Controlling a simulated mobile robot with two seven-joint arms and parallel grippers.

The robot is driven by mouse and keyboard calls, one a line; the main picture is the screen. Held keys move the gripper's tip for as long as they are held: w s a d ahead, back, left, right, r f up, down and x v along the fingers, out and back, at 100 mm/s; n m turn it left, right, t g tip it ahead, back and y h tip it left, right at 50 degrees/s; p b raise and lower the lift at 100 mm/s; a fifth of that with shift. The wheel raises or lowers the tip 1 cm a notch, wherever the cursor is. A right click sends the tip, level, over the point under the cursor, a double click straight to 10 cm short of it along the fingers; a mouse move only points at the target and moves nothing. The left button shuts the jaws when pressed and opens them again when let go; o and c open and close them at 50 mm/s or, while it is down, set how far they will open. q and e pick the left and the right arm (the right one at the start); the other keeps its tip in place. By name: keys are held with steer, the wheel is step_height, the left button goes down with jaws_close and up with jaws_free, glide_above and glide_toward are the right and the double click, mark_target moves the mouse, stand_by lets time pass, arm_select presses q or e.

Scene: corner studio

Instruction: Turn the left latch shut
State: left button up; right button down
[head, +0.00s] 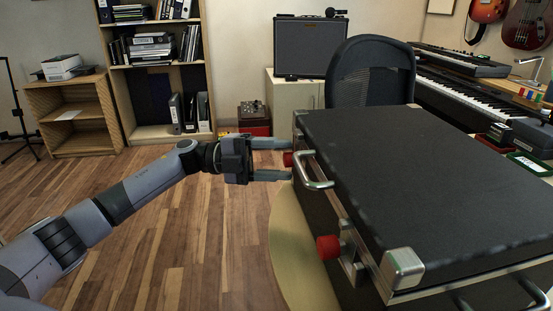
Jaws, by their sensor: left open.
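A large black case (430,165) with metal edges and corners lies closed on a round, pale table (283,235). Its near-left side carries a metal handle (314,172) between two latches with red knobs. The left latch (288,159) is at the far end of that side, and the other latch (328,247) is nearer to me. My left gripper (290,159) is open, with one finger above and one below the left latch's red knob in the picture. I cannot tell whether the fingers touch it. The left latch's plate is mostly hidden. My right gripper is out of view.
A black mesh chair (371,75) stands behind the case. Keyboards (462,95) and small items line a desk at the right. A bookshelf (158,132) and a low wooden shelf (75,115) stand at the back left. The wooden floor left of the case is clear.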

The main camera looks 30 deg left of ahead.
arm_select(q)
steer(key=v, duration=0.7)
stand_by(0.5)
